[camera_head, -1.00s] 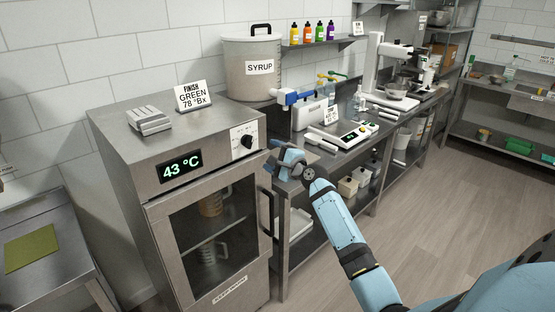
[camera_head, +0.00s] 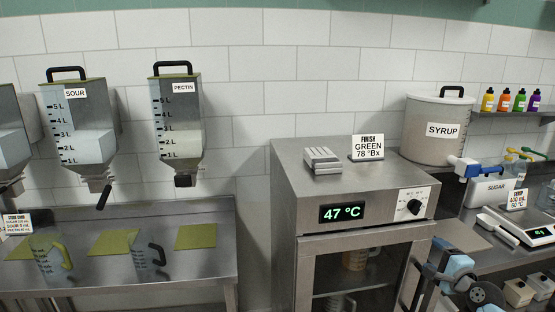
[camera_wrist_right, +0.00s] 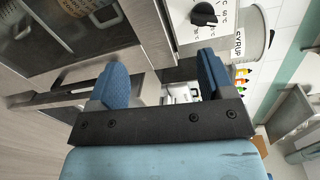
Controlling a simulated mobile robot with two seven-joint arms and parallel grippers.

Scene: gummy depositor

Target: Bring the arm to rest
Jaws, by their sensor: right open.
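My right arm comes in at the bottom right of the head view. Its blue-padded right gripper (camera_head: 436,274) is beside the front right edge of the steel heated cabinet (camera_head: 290,210), near the door handle. In the right wrist view, the two blue finger pads stand apart with nothing between them, so the right gripper (camera_wrist_right: 163,82) is open. I cannot tell whether it touches the cabinet. My left gripper is not in view.
The cabinet's door is shut and its display (camera_head: 341,212) reads 47 °C. The syrup pot (camera_head: 430,145), sugar container (camera_head: 490,190) and scale (camera_head: 530,232) stand right. Two jugs (camera_head: 150,258) stand on the left steel table (camera_head: 200,268), below hoppers (camera_head: 180,120).

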